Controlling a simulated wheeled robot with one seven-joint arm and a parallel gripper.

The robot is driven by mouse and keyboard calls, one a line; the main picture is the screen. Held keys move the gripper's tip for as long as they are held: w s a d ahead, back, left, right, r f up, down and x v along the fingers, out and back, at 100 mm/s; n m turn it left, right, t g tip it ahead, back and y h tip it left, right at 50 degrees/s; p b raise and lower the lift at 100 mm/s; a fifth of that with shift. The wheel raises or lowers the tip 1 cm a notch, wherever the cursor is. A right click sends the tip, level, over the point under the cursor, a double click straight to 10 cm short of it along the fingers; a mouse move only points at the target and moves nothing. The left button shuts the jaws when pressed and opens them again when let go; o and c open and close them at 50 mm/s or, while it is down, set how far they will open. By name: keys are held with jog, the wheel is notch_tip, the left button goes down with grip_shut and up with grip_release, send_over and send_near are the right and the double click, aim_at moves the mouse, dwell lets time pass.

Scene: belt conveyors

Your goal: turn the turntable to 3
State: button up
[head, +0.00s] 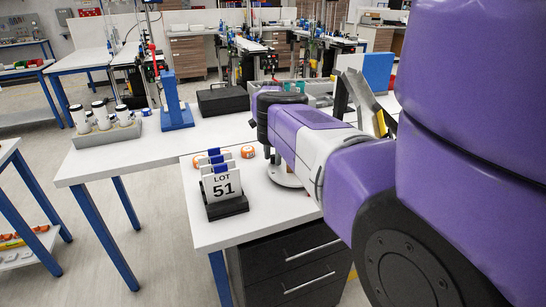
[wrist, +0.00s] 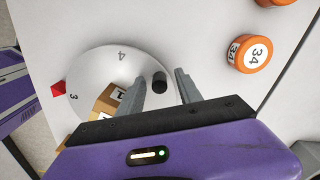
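The turntable (wrist: 95,65) is a white disc on the white table, with the numbers 4 and 3 readable on its face. A red marker (wrist: 58,89) sits at its left rim, beside the 3. A dark upright knob (wrist: 160,83) stands near the disc's right edge. A tan box (wrist: 107,101) with a dark mark lies on the disc, partly hidden by my gripper. My gripper (wrist: 158,78) is open, its two fingers on either side of the knob with gaps visible. In the head view my arm hides much of the turntable (head: 287,179).
Orange-and-white round containers (wrist: 249,55) stand right of the turntable, one marked 34. A LOT 51 card holder (head: 226,205) stands at the table's front left. A black case (head: 222,99) and a blue stand (head: 175,112) are behind.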

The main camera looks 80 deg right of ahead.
jog(key=shift+r, duration=3.9)
